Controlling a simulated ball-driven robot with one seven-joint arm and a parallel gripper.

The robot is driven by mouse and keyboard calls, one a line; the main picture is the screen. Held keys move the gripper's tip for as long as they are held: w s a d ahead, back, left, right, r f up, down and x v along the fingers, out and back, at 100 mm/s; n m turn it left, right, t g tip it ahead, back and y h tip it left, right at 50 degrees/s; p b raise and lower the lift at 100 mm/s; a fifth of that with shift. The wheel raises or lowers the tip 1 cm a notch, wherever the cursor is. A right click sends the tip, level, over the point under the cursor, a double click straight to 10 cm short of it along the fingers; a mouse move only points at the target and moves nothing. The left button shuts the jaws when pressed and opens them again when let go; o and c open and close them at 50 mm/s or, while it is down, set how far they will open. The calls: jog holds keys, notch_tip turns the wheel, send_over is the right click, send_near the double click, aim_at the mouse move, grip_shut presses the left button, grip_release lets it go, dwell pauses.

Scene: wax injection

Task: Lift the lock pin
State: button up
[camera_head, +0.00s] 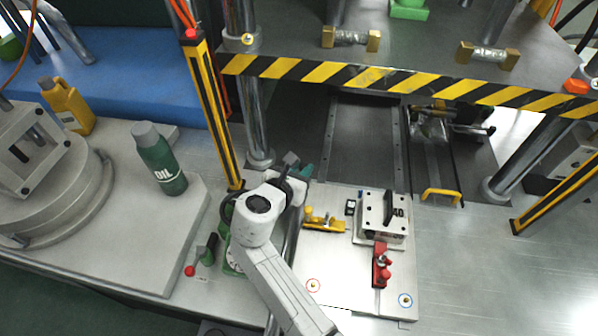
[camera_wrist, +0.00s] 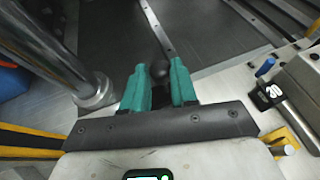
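A small blue-topped pin (camera_head: 360,195) stands at the left edge of the grey mould block (camera_head: 384,214); it looks like the lock pin, but I cannot be sure. My gripper (camera_head: 300,168) is left of and beyond the block in the head view. In the wrist view its two green fingers (camera_wrist: 159,88) are apart, with a dark, unclear shape beyond the gap. The gripper holds nothing that I can see.
The light plate (camera_head: 330,275) carries a yellow clamp (camera_head: 323,220) and a red clamp (camera_head: 381,268). A striped press beam (camera_head: 400,84) and a steel column (camera_head: 252,120) stand near my arm. A green oil bottle (camera_head: 160,160) is at the left.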

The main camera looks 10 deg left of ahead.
jog(key=o, duration=0.5)
jog(key=shift+r, duration=0.2)
jog(key=v, duration=1)
jog(key=shift+s+a+r, duration=0.1)
jog(key=shift+s, duration=0.3)
